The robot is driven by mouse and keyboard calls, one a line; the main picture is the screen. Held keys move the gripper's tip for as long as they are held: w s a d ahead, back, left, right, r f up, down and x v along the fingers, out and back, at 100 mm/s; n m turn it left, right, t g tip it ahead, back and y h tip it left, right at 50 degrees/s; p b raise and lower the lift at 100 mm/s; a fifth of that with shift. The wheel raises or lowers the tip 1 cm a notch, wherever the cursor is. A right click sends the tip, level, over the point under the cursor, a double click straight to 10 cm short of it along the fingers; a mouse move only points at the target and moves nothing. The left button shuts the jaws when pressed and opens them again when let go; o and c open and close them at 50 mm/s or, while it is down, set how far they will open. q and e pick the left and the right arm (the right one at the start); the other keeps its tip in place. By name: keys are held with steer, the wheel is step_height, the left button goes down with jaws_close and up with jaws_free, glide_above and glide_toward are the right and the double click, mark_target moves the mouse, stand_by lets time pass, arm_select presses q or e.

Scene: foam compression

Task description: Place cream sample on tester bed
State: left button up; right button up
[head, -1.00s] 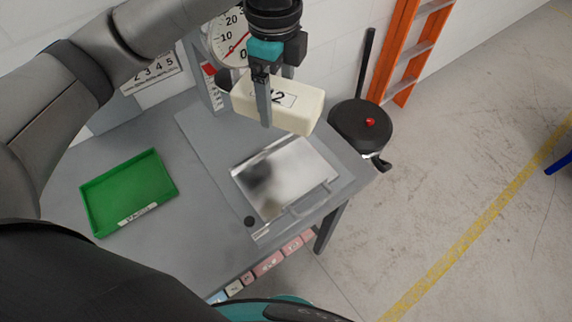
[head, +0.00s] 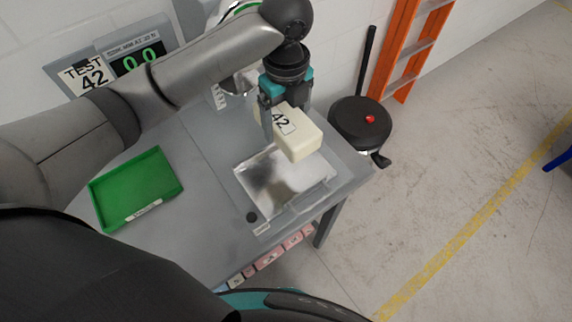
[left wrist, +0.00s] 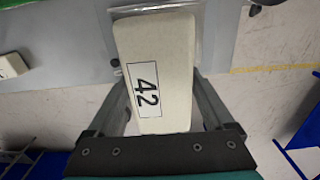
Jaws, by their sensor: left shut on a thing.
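The cream sample (head: 297,141) is a cream block with a "42" label. My left gripper (head: 277,118) is shut on it and holds it over the back part of the tester bed. In the left wrist view the sample (left wrist: 158,50) lies between the two fingers (left wrist: 160,112), its label facing the camera. The tester bed (head: 262,193) is a shiny metal plate on the grey table. The sample hides part of the plate, and I cannot tell whether it touches it. My right gripper is not in view.
A green tray (head: 171,189) stands on the left of the grey table (head: 205,215). A display (head: 138,60) reads 0.0 beside a "TEST 42" sign (head: 88,76). A black round wheel with a red knob (head: 361,124) is at the table's right. An orange ladder (head: 408,50) leans behind.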

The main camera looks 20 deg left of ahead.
mark_target(286, 173)
arm_select(q)
step_height(286, 173, down, 17)
steer(key=shift+b, duration=0.5)
steer(key=shift+f, duration=0.2)
steer(key=o, duration=1)
steer(key=shift+o, duration=0.2)
step_height(286, 173, up, 12)
steer(key=p, duration=0.1)
steer(key=shift+r, duration=0.25)
